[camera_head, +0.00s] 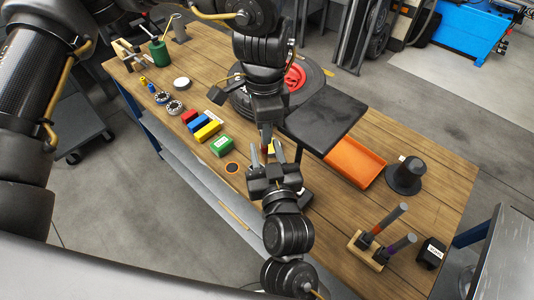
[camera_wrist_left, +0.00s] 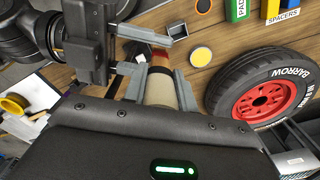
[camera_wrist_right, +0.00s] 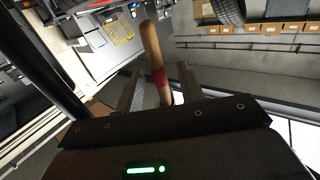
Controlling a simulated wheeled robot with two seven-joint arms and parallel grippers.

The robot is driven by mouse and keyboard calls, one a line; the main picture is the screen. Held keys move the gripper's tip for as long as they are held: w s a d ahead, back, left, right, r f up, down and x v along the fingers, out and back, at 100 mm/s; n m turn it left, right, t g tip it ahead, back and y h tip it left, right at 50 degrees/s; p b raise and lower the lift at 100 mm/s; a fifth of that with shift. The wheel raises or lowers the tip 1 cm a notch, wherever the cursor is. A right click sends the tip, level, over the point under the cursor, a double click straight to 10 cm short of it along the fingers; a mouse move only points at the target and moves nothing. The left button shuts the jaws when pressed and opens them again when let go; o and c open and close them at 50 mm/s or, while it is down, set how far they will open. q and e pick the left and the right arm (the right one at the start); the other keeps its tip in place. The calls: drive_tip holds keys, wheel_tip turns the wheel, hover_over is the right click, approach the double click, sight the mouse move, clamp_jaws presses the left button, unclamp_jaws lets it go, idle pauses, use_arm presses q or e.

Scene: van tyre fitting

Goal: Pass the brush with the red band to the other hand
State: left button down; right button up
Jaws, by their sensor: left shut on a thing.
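My left gripper (camera_head: 266,126) points down over the bench and is shut on the brush. My right gripper (camera_head: 267,156) reaches up from below, close to it, with its fingers apart. In the right wrist view the wooden handle and red band (camera_wrist_right: 158,77) lie between the spread right fingers (camera_wrist_right: 160,88). Whether they touch the brush I cannot tell. The brush is mostly hidden in the head view.
The wooden bench (camera_head: 330,240) carries a tyre with a red rim (camera_head: 296,78), coloured boxes (camera_head: 207,131), an orange tray (camera_head: 354,162), a black cone-shaped thing (camera_head: 405,176) and a wooden holder (camera_head: 366,252) with two handled tools. A dark flat panel (camera_head: 325,120) is right of the grippers.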

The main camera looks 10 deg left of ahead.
clamp_jaws()
use_arm(q)
drive_tip(key=c, duration=1)
unclamp_jaws()
drive_tip(key=shift+c, duration=0.2)
